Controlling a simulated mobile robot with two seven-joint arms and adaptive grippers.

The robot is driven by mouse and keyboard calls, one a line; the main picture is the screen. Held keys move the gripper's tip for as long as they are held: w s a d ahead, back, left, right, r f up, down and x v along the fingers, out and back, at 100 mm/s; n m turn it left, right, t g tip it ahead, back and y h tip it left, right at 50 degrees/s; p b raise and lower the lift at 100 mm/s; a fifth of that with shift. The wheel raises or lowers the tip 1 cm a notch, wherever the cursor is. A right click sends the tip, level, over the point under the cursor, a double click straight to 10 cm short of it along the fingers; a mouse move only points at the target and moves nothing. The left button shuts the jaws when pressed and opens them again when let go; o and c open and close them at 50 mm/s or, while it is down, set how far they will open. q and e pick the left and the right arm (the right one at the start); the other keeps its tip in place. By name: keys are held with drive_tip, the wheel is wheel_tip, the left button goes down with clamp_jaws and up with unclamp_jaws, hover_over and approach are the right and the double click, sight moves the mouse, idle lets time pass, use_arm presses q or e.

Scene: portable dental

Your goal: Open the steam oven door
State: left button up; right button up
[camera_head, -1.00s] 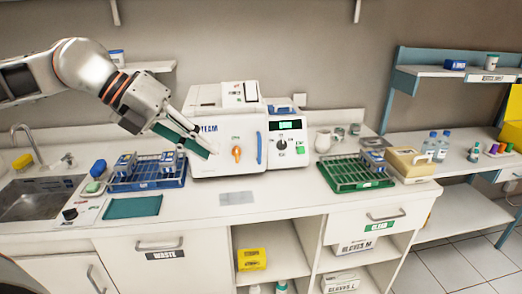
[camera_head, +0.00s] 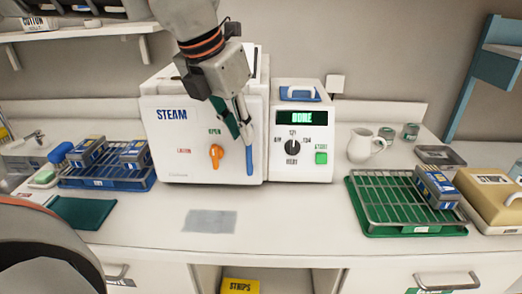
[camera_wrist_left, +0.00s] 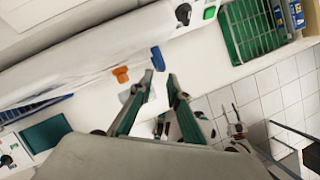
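The white steam oven (camera_head: 180,115) stands on the counter against the wall, and its front door looks shut. An orange knob (camera_head: 216,153) on the front is upright, with a green label above it and a red label to its left. A blue vertical bar handle (camera_head: 250,155) is at the door's right side; its upper part is partly hidden by my gripper. My left gripper (camera_head: 242,120) is at the handle's upper end. In the wrist view its fingertips (camera_wrist_left: 161,78) are apart with nothing between them, and the blue handle (camera_wrist_left: 158,58) shows just beyond.
A control panel (camera_head: 301,145) with a lit display adjoins the oven's right. A blue rack (camera_head: 105,180) stands left, a green rack (camera_head: 400,230) right. A flat grey plate (camera_head: 210,221) lies in front; the counter around it is clear.

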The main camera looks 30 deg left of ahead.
sight(247, 148)
use_arm(q)
drive_tip(key=x, duration=0.7)
drive_tip(key=shift+f+b, duration=0.25)
drive_tip(key=shift+b, duration=0.1)
clamp_jaws()
